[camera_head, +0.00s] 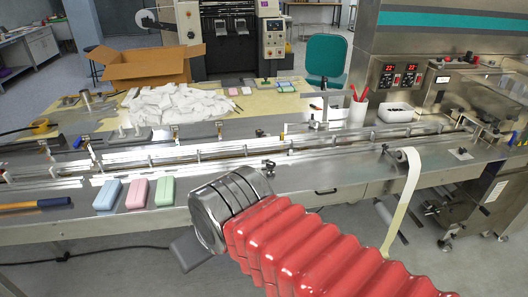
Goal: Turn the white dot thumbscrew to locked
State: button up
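My arm, in a red ribbed sleeve with a steel wrist, reaches in from the lower right in the head view. A grey part of my gripper (188,250) shows below the wrist, in front of the machine's front edge. Its fingertips cannot be made out, nor whether it holds anything. Small dark clamps or knobs sit along the conveyor, one at the front rail (268,165) just above my wrist and another farther right (386,148). A white dot cannot be made out on any of them, so I cannot tell which is the thumbscrew or how it is turned.
Blue (107,194), pink (137,193) and green (165,190) blocks lie on the front ledge, beside a yellow-and-blue handled tool (36,203). A cardboard box (143,67) and a white wrapper pile (175,103) stand behind. A pale strip (403,200) hangs at right.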

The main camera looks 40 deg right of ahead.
aim_at(271, 165)
jog(key=z, duration=0.3)
jog(key=i, duration=0.6)
jog(key=z, duration=0.85)
jog(key=i, duration=0.6)
jog(key=z, duration=0.4)
